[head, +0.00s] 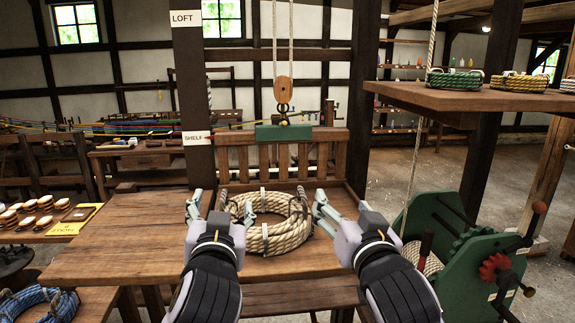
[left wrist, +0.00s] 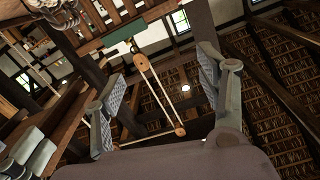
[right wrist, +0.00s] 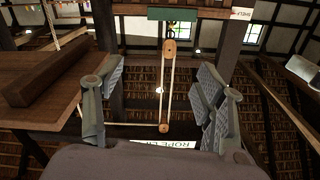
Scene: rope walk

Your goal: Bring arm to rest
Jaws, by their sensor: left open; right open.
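My left gripper (head: 222,205) is open and empty, at the left side of a coil of pale rope (head: 278,240) in the head view. My right gripper (head: 327,212) is open and empty at the coil's right side. The coil lies on a wooden platform with a slatted back (head: 232,160), and pale ties wrap it. In the left wrist view the open fingers (left wrist: 160,95) frame the roof and a pulley. In the right wrist view the open fingers (right wrist: 155,95) show nothing between them but the background pulley and ropes.
A wooden pulley block (head: 283,90) hangs above the green bar (head: 298,132). A green geared winch (head: 450,250) stands at right, below a shelf (head: 470,98) with small coils. A wooden table (head: 120,230) is at left. A blue coil (head: 40,305) lies at lower left.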

